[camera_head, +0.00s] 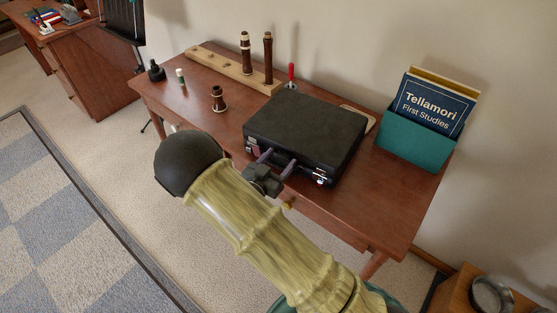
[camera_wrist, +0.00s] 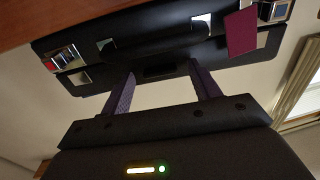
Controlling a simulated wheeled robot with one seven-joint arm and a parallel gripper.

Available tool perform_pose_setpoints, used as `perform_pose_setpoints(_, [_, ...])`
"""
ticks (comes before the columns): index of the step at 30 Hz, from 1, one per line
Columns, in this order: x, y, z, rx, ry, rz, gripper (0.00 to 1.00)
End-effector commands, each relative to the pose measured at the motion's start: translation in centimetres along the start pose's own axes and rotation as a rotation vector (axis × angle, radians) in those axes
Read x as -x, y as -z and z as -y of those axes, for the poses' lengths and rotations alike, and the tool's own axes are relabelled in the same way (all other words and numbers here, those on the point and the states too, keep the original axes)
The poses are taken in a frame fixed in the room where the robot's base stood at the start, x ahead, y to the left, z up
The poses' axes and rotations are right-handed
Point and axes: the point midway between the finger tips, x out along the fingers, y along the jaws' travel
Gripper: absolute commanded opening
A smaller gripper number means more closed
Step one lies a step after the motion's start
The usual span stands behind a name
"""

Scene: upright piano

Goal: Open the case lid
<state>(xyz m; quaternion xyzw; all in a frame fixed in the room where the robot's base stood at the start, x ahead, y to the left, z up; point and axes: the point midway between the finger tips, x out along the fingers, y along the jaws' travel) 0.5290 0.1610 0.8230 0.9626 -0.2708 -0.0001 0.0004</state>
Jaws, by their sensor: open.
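The black case (camera_head: 305,131) lies flat on the wooden table with its lid down. Its front edge, with silver latches, faces my arm. In the wrist view the case's front (camera_wrist: 165,40) spans the top, with silver latch pieces (camera_wrist: 272,11) near both ends and a handle in the middle. My gripper (camera_head: 277,160) is at the front edge of the case, near the handle. Its two purple fingers are apart with nothing seen between them; in the wrist view the gripper (camera_wrist: 160,85) points at the case front. Whether the fingertips touch the case I cannot tell.
On the table (camera_head: 385,215) stand a wooden rack (camera_head: 232,68) with dark instrument joints, a red-handled tool (camera_head: 291,74) behind the case, and a teal holder (camera_head: 415,140) with books to the right. A small dark joint (camera_head: 218,98) stands left of the case.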

Motion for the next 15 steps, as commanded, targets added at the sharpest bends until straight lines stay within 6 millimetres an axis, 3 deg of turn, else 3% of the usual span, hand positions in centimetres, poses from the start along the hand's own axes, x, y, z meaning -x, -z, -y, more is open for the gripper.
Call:
perform_pose_setpoints(9, [-0.26, 0.00, 0.01, 0.000, 0.000, 0.000, 0.60])
perform_pose_setpoints(15, [-0.25, 0.00, 0.02, -0.001, 0.001, 0.000, 0.21])
